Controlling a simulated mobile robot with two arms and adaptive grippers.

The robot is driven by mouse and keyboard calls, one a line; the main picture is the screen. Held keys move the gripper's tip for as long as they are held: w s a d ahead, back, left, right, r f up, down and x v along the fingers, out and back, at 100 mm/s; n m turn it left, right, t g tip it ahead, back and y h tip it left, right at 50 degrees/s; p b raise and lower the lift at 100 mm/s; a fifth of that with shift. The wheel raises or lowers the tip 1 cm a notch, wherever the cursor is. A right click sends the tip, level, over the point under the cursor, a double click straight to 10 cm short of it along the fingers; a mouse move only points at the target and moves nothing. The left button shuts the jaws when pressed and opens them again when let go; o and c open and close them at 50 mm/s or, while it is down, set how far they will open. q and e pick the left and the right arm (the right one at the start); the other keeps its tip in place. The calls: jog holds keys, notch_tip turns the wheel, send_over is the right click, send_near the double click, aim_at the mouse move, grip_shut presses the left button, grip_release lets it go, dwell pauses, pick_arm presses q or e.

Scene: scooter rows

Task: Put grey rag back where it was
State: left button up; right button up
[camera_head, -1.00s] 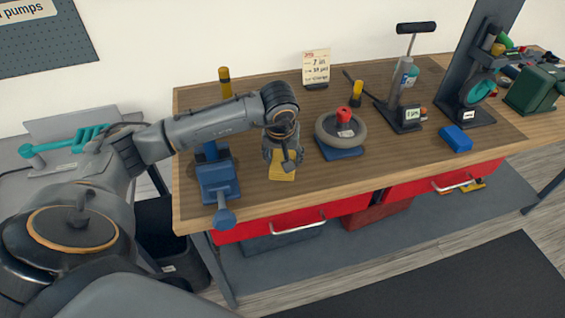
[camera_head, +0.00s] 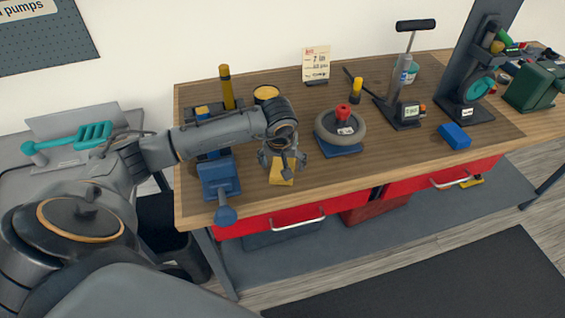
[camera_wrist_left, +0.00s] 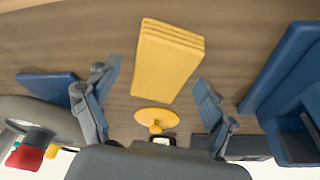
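I see no grey rag in these views. A folded yellow cloth-like stack (camera_head: 282,173) lies on the wooden bench near its front edge; it also shows in the left wrist view (camera_wrist_left: 168,60). My left gripper (camera_head: 283,160) is over the bench at this stack. In the left wrist view its two fingers (camera_wrist_left: 156,78) are spread wide with nothing gripped between them, and the stack lies beyond the fingertips. In the head view the gripper hides part of the stack. My right gripper is not in view.
A blue vise (camera_head: 219,180) stands just left of the gripper. A wheel (camera_head: 341,129) on a blue pad is to the right. A yellow-topped can (camera_head: 265,93) and a yellow cylinder (camera_head: 226,87) stand behind. A blue block (camera_head: 454,137) lies farther right.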

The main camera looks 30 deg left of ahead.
pick_arm(q)
jog(key=shift+r+p, duration=0.3)
jog(key=shift+p, duration=0.05)
jog(key=b+v, duration=0.3)
jog(key=v, duration=0.8)
jog(key=shift+r, duration=0.35)
jog(key=shift+s, duration=0.1)
